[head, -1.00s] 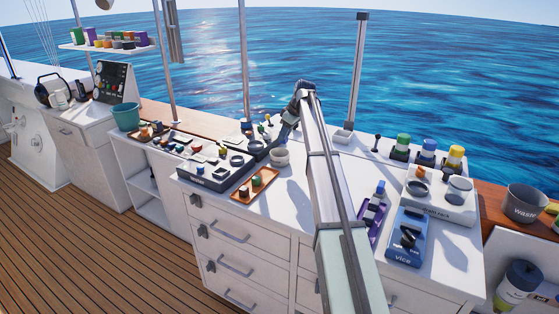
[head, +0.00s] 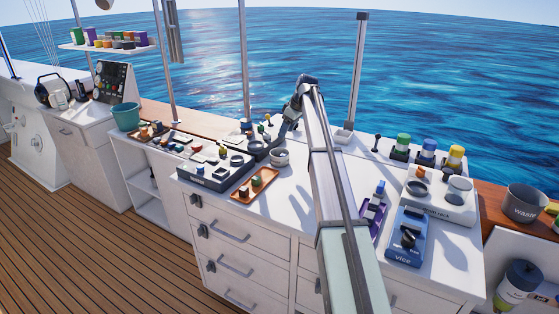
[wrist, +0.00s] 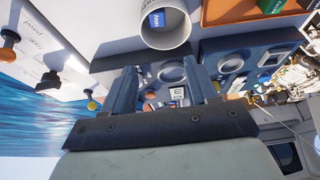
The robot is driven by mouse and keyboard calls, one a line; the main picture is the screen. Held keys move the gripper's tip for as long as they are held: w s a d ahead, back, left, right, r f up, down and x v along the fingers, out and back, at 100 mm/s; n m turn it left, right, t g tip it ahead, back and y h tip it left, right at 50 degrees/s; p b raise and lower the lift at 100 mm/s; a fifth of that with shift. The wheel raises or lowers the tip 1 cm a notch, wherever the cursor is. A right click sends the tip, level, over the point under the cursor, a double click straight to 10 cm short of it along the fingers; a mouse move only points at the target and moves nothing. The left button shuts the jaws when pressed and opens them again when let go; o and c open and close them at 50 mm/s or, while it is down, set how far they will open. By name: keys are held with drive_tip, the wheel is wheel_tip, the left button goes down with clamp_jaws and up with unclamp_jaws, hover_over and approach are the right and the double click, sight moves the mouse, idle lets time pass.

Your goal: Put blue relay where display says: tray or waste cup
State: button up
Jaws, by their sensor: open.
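The blue relay (wrist: 157,19), with white lettering on it, is inside a pale round cup (wrist: 166,40) at the top of the wrist view. In the head view the cup (head: 279,158) stands on the white counter, and its contents are too small to make out. My gripper (wrist: 162,75) is open, its two fingers apart with nothing between them, and the cup is beyond the fingertips. In the head view the gripper is a small dark shape at the end of my arm. An orange tray (head: 255,184) lies in front of the cup. I cannot read any display.
A dark blue-grey box (head: 205,178) with round sockets is left of the tray. A grey bucket marked waste (head: 523,204) stands at the far right. A blue vice (head: 405,240) and a purple rack (head: 372,217) lie right of my arm. Bare counter lies right of the cup.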

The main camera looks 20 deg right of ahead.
drive_tip(key=v, duration=1.1)
drive_tip(key=shift+r, duration=0.25)
drive_tip(key=shift+s, duration=0.1)
